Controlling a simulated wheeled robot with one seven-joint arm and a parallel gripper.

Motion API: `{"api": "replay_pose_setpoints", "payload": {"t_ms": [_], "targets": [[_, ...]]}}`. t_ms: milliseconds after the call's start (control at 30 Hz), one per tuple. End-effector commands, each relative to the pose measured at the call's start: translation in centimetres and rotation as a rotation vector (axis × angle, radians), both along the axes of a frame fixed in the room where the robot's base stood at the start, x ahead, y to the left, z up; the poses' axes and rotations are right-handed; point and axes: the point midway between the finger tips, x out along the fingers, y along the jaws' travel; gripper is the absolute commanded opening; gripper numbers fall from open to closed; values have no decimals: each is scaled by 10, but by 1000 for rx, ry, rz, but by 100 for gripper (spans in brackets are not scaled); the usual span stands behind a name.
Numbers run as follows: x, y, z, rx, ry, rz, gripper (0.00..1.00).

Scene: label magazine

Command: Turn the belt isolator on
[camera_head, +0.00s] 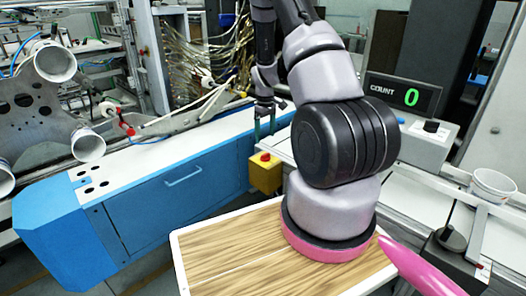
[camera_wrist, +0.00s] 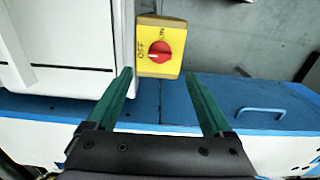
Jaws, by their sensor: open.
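The belt isolator is a yellow box with a red rotary knob. In the head view the isolator (camera_head: 265,174) sits at the right end of the blue cabinet, its knob partly visible on top. In the wrist view the isolator (camera_wrist: 172,27) is just beyond my fingertips. Its red knob (camera_wrist: 160,50) has a white mark at its left, on the side of the OFF lettering; ON is printed above the knob. My gripper (camera_wrist: 158,75) is open, with its green fingers apart and nothing between them. In the head view my gripper (camera_head: 264,124) hangs behind and above the isolator.
The blue cabinet (camera_head: 150,205) with a handle runs left of the isolator. A white machine edge (camera_wrist: 80,45) stands close left of it in the wrist view. A counter display (camera_head: 403,95) reads 0. A white cup (camera_head: 493,184) is at right; a wooden-topped table (camera_head: 225,250) is in front.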

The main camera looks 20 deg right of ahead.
Motion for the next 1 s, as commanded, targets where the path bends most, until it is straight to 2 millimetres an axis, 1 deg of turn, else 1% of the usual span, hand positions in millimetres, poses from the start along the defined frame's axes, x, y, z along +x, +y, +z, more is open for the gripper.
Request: {"api": "replay_pose_setpoints", "payload": {"t_ms": [33,200,300,400,567,833,867,900,967,1000], "targets": [[-1,0,-11,1,4,-1,85],[-1,0,-44,1,4,-2,85],[-1,0,-61,2,4,-2,85],[-1,0,-72,1,3,-1,85],[0,0,-82,0,0,-2,85],[0,0,-83,0,-1,-2,85],[0,0,-83,0,0,-2,77],[0,0,-83,0,0,-2,62],[0,0,-83,0,0,-2,39],[0,0,-83,0,0,-2,24]]}}
